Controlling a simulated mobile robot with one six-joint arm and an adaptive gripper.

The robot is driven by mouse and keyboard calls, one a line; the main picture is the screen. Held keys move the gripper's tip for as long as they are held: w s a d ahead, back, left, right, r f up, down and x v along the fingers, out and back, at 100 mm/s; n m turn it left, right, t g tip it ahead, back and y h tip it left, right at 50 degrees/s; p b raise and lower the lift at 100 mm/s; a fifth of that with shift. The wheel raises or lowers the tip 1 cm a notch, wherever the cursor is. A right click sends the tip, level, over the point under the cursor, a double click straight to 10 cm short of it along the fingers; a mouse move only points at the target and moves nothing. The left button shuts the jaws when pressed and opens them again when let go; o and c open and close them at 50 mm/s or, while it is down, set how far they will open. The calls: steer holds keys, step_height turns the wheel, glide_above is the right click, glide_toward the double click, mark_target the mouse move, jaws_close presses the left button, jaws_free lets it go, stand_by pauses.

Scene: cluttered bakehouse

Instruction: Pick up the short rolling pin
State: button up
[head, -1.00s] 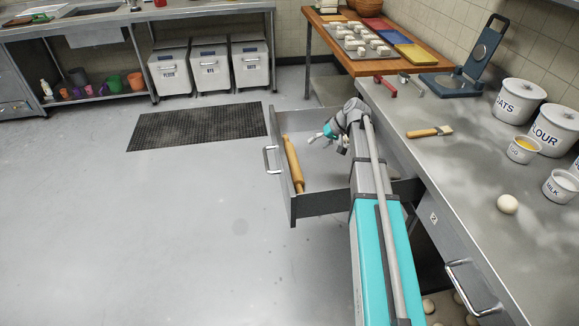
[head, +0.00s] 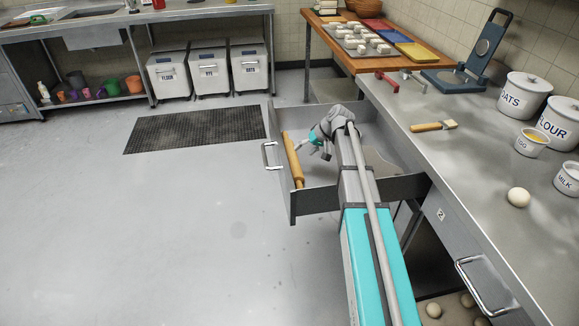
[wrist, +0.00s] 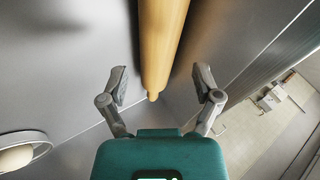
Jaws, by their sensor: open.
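A pale wooden rolling pin (head: 292,158) lies along the left side of the open grey drawer (head: 325,199). It is the only rolling pin I can make out. In the wrist view the pin (wrist: 163,40) runs down from the top edge, and its narrow handle end points toward my gripper. My gripper (head: 317,150) is over the drawer, just right of the pin. In the wrist view my gripper (wrist: 160,84) has its fingers spread wide, one on each side of the handle end, with nothing between them held.
In the wrist view a pale ring-shaped thing (wrist: 38,137) is at lower left.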

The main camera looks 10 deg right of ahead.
mark_target(296, 157)
steer(key=shift+w+a+f, duration=0.15)
steer(key=shift+a+f, duration=0.1)
steer(key=shift+f, duration=0.2)
steer(key=shift+b, duration=0.3)
steer(key=b+x, duration=0.2)
steer(key=x, duration=0.1)
steer(key=shift+w+f+b, duration=0.15)
steer(key=shift+f+b, duration=0.1)
steer(key=shift+b, duration=0.15)
steer(key=shift+b+x, duration=0.6)
steer(key=shift+x, duration=0.25)
steer(key=shift+a, duration=0.1)
steer(key=shift+r, duration=0.1)
steer(key=c, duration=1)
